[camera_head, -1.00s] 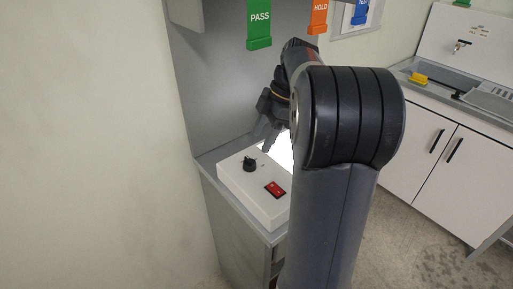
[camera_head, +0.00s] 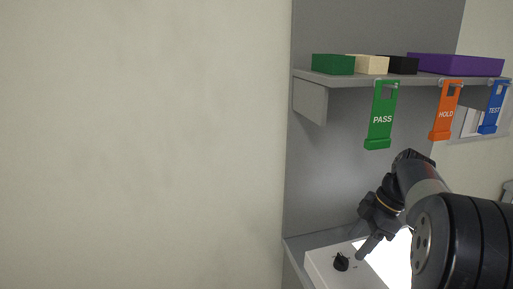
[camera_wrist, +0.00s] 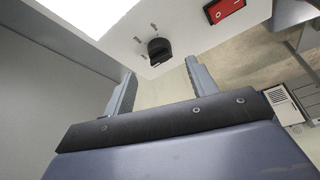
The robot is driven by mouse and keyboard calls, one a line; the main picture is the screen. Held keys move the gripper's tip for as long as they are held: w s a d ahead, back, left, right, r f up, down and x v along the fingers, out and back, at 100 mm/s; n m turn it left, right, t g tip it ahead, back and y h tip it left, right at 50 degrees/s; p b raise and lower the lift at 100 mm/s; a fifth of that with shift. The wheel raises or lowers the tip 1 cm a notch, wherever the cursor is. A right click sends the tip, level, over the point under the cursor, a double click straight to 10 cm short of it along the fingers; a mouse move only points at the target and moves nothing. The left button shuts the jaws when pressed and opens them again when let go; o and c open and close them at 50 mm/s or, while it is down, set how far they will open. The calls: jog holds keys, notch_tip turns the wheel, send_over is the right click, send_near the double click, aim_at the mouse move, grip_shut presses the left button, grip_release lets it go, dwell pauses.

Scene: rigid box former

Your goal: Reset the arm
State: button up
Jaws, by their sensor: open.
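My gripper (camera_head: 364,240) is at the lower right in the head view, just above a white control box, with part of my arm in front. In the wrist view my gripper (camera_wrist: 158,88) has its two fingers wide apart with nothing between them. The white box (camera_head: 318,266) carries a black knob (camera_head: 341,262) and a bright lit panel (camera_head: 388,258). In the wrist view the knob (camera_wrist: 160,50) lies beyond the fingertips and apart from them, with a red switch (camera_wrist: 224,9) to its right.
A grey shelf (camera_head: 345,78) above holds green, cream, black and purple blocks. Green PASS (camera_head: 380,118), orange HOLD (camera_head: 445,115) and blue TEST (camera_head: 491,112) tags hang from its front edge. A bare wall (camera_head: 140,140) fills the left.

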aim_at(344, 258)
jog(key=x, duration=0.6)
jog(key=shift+f, duration=0.2)
jog(key=shift+r+m, duration=0.1)
jog(key=shift+m, duration=0.2)
